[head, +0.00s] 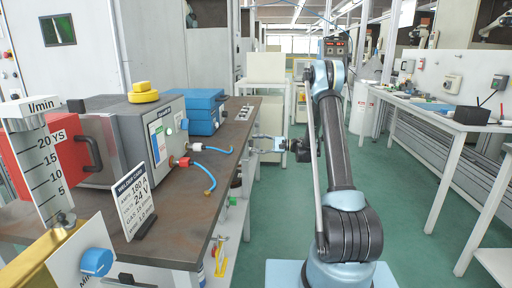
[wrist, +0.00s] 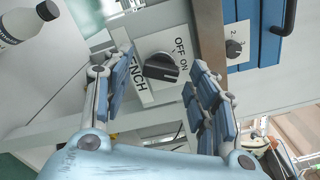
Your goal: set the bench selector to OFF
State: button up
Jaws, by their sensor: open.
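The bench selector (wrist: 163,67) is a black knob on a white plate in the wrist view. The plate (wrist: 150,97) bears the words OFF and ON to the right of the knob, with BENCH partly hidden behind the left finger. The knob's grip bar lies roughly across the picture; I cannot tell which word it marks. My gripper (wrist: 160,66) is open, with one blue-padded finger on each side of the knob; contact is not visible. In the head view, my gripper (head: 255,144) is at the right edge of the bench (head: 222,165). I cannot make out the selector there.
A second black knob (wrist: 235,47) and a blue panel with a black handle (wrist: 263,32) are right of the selector. A bottle (wrist: 25,24) shows at upper left. Hoses and a grey welder (head: 135,125) stand on the bench. The green floor (head: 400,190) is clear right of my arm.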

jog(key=shift+a, duration=0.35)
jog(key=c, duration=1.1)
jog(key=shift+o, duration=0.2)
jog(key=shift+n, duration=0.3)
jog(key=n, duration=1.1)
jog(key=shift+d+f, duration=0.1)
jog(key=shift+f, duration=0.05)
jog(key=shift+n, duration=0.3)
